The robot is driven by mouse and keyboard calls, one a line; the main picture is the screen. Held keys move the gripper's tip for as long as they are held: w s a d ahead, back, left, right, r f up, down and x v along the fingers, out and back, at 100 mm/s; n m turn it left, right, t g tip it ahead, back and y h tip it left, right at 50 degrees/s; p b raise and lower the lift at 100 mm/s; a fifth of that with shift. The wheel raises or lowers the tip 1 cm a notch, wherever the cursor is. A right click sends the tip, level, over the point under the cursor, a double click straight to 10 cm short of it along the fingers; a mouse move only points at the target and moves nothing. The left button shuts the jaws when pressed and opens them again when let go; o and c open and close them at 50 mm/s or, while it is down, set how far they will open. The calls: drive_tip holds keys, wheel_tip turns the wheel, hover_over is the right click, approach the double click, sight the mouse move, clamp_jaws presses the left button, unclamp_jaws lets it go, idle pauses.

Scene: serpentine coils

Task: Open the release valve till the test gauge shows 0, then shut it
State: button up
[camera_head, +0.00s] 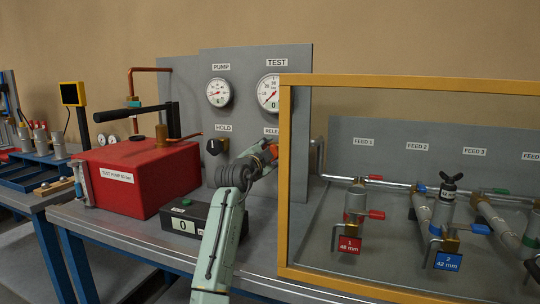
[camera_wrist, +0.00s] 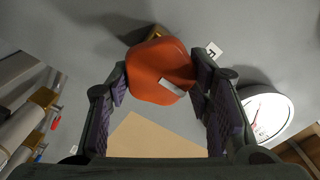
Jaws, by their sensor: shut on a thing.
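The release valve's orange-red knob (camera_wrist: 158,62) sits between my fingers in the wrist view, with a small white mark on its face. My gripper (camera_wrist: 160,82) is shut on it. In the head view my gripper (camera_head: 268,152) is at the grey panel under the RELEASE label, and it hides most of the knob (camera_head: 275,150). The test gauge (camera_head: 269,93) is on the panel above. Its thin needle appears to point to the lower left, but the exact reading is too small to tell. A round white gauge (camera_wrist: 266,112) shows at the right in the wrist view.
The pump gauge (camera_head: 219,92) and the black hold valve (camera_head: 215,146) are left of my gripper. A red test pump box (camera_head: 130,180) and a black counter box showing 0 (camera_head: 183,226) stand on the bench. A yellow frame (camera_head: 284,200) stands close on the right, before several feed pipes.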

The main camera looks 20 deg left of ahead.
idle(0.5)
drive_tip(key=o, duration=1.1)
drive_tip(key=shift+o, duration=0.2)
drive_tip(key=s, duration=1.2)
drive_tip(key=shift+a, duration=0.2)
